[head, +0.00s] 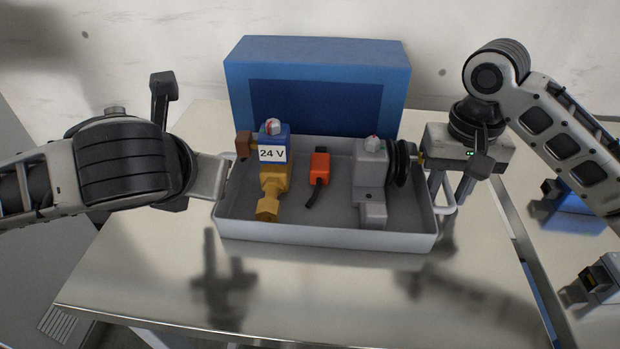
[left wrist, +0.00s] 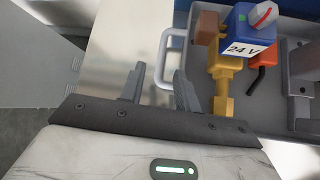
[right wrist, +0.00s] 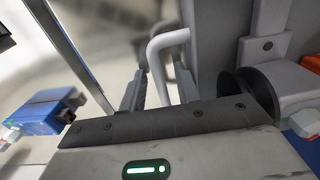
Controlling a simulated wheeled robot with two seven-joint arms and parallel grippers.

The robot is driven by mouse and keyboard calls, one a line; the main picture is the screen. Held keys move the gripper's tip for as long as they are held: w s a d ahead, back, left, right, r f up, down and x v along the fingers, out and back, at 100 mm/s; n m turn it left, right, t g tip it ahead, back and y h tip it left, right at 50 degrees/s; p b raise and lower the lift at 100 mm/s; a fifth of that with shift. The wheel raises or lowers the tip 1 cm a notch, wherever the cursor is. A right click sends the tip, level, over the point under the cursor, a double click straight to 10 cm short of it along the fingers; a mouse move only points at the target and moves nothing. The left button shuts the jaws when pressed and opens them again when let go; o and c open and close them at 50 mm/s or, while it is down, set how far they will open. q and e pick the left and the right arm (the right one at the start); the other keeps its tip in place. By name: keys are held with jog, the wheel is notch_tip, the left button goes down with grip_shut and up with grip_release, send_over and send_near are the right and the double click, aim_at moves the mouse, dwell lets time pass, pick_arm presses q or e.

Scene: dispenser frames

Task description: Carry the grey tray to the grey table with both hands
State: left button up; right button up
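The grey tray (head: 330,240) sits on a shiny metal table (head: 330,300), with a white loop handle at each end. My left gripper (head: 222,178) is at the tray's left end; its fingertips are hard to see in the head view. In the left wrist view its fingers are open, and the left handle (left wrist: 167,62) shows between them, nearer the right finger. My right gripper (head: 453,188) is at the right end, fingers pointing down and open. In the right wrist view the right handle (right wrist: 154,58) stands between the fingers, and neither finger visibly grips it.
The tray holds a yellow-and-blue part labelled 24 V (head: 272,175), a red-orange part (head: 319,168) and a grey part with a black disc (head: 371,175). A blue box (head: 315,60) stands behind. Blue items (head: 572,205) lie on a surface at right. The table's front is clear.

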notch_tip(320, 180, up, 12)
dwell(0.5)
jog(key=shift+s, duration=0.1)
